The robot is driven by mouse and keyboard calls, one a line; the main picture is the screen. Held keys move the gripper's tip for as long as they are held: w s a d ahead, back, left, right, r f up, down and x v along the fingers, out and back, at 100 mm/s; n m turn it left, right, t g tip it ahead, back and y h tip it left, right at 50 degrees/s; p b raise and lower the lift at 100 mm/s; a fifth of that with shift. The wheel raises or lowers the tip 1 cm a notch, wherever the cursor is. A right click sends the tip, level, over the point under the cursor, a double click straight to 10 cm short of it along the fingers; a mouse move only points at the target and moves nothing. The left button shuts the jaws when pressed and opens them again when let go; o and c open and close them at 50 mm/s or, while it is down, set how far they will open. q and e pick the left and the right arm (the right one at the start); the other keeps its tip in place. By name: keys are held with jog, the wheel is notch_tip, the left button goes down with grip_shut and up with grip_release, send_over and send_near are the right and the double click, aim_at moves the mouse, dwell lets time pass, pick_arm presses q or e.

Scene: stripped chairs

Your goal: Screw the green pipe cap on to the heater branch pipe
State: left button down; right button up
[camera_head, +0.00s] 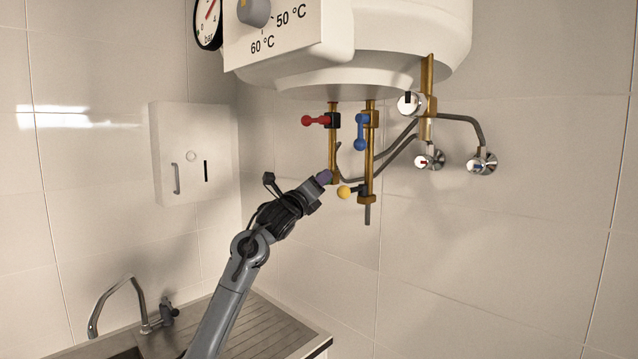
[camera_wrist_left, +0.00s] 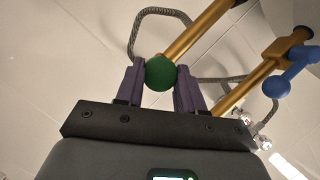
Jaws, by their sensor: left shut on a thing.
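My left gripper (camera_head: 323,177) reaches up from the lower left to the lower end of a brass branch pipe (camera_head: 333,150) under the heater. In the left wrist view its purple fingers (camera_wrist_left: 160,82) are shut on the round green pipe cap (camera_wrist_left: 160,72). The brass pipe (camera_wrist_left: 203,30) runs up and right from behind the cap. The cap overlaps the pipe's end, and I cannot tell whether they touch. In the head view the cap is hidden by the fingers. My right gripper is not in view.
The white heater (camera_head: 415,35) hangs above. Bent grey hoses (camera_head: 400,150) run behind the pipes. A sink tap (camera_head: 135,300) stands lower left.

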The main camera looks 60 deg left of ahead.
pick_arm(q)
jog(key=shift+s+a+r, duration=0.1)
jog(key=shift+s, duration=0.05)
jog(key=shift+m+t+h, duration=0.4)
jog(key=shift+m+t, duration=0.1)
jog(key=shift+m, duration=0.9)
jog(key=c, duration=0.9)
grip_release()
jog(key=o, duration=0.6)
jog(key=shift+s+d+b, duration=0.25)
jog(key=shift+s+b, duration=0.4)
jog(key=shift+s, duration=0.15)
jog(key=shift+s+d+b, duration=0.2)
jog(key=shift+s+b, duration=0.45)
jog(key=shift+s, duration=0.15)
